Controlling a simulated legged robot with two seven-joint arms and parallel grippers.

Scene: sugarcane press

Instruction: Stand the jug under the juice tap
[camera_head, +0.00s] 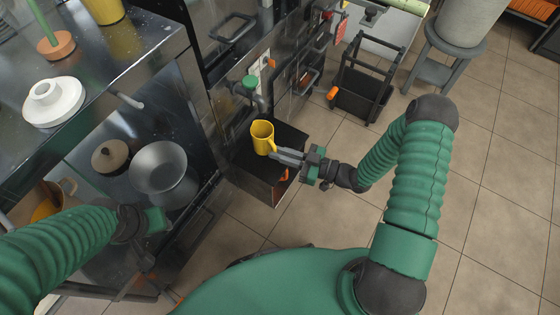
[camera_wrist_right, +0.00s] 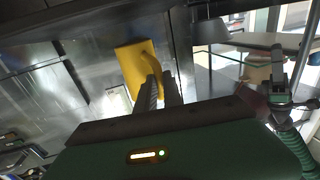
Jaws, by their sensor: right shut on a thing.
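The yellow jug (camera_head: 262,133) is upright or nearly so at the front of the metal press, over a dark box-like stand (camera_head: 262,180). I cannot tell whether its base touches the stand. My right gripper (camera_head: 275,154) is shut on the jug's handle from the right. In the right wrist view the jug (camera_wrist_right: 132,62) is beyond the fingers (camera_wrist_right: 160,88). A green-topped fitting (camera_head: 250,83), which looks like the juice tap, is on the press front behind the jug; its outlet is not clear. My left gripper (camera_head: 148,258) is low at the left, its jaws unclear.
A metal counter (camera_head: 110,60) at the left bears a white lidded dish (camera_head: 53,102). Below are a steel bowl (camera_head: 158,168) and a round lid (camera_head: 110,156). A black crate frame (camera_head: 362,95) and a grey stool (camera_head: 440,72) stand at the right.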

